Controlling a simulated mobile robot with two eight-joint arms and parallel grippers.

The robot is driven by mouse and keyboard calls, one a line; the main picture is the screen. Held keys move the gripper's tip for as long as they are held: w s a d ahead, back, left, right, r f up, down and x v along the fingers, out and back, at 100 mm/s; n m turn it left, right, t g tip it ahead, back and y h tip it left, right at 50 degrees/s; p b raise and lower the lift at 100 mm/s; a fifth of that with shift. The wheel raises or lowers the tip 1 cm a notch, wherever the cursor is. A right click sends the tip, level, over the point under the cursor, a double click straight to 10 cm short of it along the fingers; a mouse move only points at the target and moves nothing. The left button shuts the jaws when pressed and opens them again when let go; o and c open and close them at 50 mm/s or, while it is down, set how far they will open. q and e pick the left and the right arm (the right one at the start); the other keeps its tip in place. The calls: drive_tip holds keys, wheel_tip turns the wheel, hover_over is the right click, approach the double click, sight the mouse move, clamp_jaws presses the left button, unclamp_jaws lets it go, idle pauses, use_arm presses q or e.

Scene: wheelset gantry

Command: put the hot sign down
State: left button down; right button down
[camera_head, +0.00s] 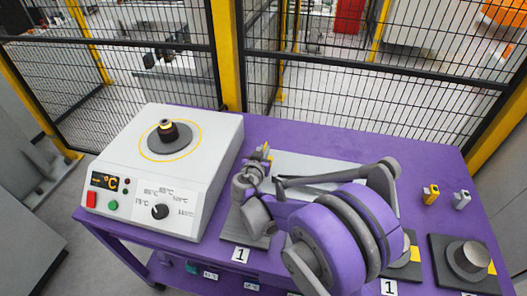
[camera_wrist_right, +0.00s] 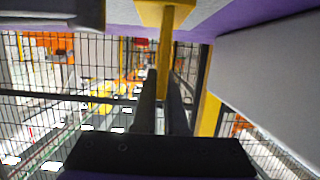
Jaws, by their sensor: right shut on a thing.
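My right gripper (camera_head: 259,166) is above the purple table, just right of the white heater box. It is shut on a small yellow piece, which I take to be the hot sign (camera_head: 266,151); its face is too small to read. In the right wrist view the yellow sign (camera_wrist_right: 166,50) has a wide top and a narrow stem, with the stem between the two dark fingers of the gripper (camera_wrist_right: 164,78). I cannot tell whether the sign touches anything below it. My left gripper is not in view.
The white heater box (camera_head: 215,150) carries a dark stepped part (camera_head: 166,131) inside a yellow circle, with a dial and buttons in front. A grey plate (camera_head: 315,165) lies behind my arm. A yellow item (camera_head: 431,194), a grey item (camera_head: 461,199) and a metal cylinder (camera_head: 470,258) stand right. Fencing borders the back.

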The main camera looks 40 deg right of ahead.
drive_tip(key=shift+f, duration=0.1)
drive_tip(key=c, duration=1)
unclamp_jaws()
drive_tip(key=shift+a+r, duration=0.1)
drive_tip(key=shift+r, duration=0.15)
drive_tip(key=v, duration=1.1)
drive_tip(key=shift+s+a+p, duration=0.3)
drive_tip(key=shift+p, duration=0.1)
